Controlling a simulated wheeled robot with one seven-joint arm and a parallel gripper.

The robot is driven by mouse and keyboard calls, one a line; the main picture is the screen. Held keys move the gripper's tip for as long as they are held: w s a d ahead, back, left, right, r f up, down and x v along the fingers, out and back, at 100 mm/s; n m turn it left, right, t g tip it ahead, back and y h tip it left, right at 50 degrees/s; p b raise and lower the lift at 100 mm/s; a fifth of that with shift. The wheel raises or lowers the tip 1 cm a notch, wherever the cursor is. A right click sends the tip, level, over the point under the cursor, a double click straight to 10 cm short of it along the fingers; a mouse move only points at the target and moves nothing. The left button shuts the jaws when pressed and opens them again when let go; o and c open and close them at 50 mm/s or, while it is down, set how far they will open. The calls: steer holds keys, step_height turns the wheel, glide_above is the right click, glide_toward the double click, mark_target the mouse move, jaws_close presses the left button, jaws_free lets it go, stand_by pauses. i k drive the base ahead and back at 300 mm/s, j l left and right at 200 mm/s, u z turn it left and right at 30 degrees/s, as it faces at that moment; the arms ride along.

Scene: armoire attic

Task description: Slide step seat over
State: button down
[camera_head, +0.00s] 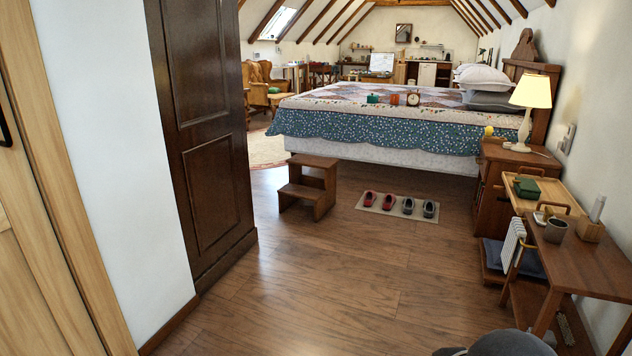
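A small wooden step seat (308,185) with two treads stands upright on the wood floor, in the middle of the head view. It is just in front of the near left corner of the bed (380,152). The dark wardrobe (205,130) stands to its left with a strip of floor between. No gripper fingers show. A rounded grey shape at the bottom right edge cannot be made out clearly.
A mat (397,206) with several shoes lies right of the step seat. A nightstand (495,190) with a lamp (529,95) and a side table (575,258) line the right wall. The floor (330,275) in front is clear.

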mark_target(322, 191)
steer(key=i+l, duration=0.1)
steer(key=i, duration=4.75)
steer(key=j+u, duration=0.05)
steer(key=j, duration=0.05)
